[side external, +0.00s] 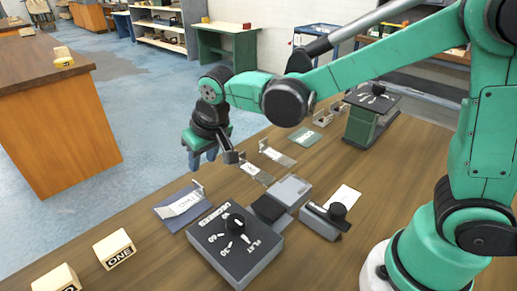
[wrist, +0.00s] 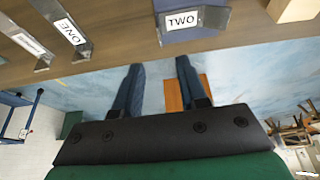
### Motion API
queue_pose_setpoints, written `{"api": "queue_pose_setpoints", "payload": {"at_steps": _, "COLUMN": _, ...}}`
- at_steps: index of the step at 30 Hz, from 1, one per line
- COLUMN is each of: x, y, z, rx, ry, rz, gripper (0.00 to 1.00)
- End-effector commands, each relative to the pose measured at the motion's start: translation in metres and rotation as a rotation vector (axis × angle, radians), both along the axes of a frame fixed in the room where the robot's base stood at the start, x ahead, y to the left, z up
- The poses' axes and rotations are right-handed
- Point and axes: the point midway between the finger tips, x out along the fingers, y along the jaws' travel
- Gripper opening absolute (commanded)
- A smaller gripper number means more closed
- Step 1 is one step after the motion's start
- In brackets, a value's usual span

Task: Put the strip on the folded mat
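A flat blue-grey mat (side external: 166,211) lies near the table's far edge. A pale strip with an upturned end and a TWO label (side external: 182,205) appears to lie on it; that label also shows in the wrist view (wrist: 182,20). A metal strip labelled ONE (wrist: 72,32) lies apart on bare wood, and a similar labelled strip (wrist: 34,46) lies beside it. A green mat (side external: 303,139) lies further back. I cannot tell which mat is folded. My gripper (side external: 203,160) is above the table's far edge, its blue fingers (wrist: 158,64) apart with nothing between them.
A dark control box with a black knob (side external: 235,245) stands in front of the blue-grey mat. Grey boxes (side external: 292,189) sit beside it. Wooden blocks (side external: 114,248) stand at lower left. A green stand (side external: 370,120) is at the back. Bare wood lies left of the control box.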

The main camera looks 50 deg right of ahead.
Motion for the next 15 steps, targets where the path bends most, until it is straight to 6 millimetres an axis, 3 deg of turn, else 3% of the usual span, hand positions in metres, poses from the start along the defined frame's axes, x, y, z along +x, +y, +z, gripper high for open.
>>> {"api": "queue_pose_setpoints", "payload": {"at_steps": 8, "x": -0.011, "y": -0.003, "z": 0.021, "rx": 0.001, "ry": -0.004, "rz": -0.001, "gripper": 0.37}}
{"api": "queue_pose_setpoints", "payload": {"at_steps": 15, "x": -0.049, "y": -0.044, "z": 0.042, "rx": 0.015, "ry": -0.076, "rz": 0.000, "gripper": 0.37}}
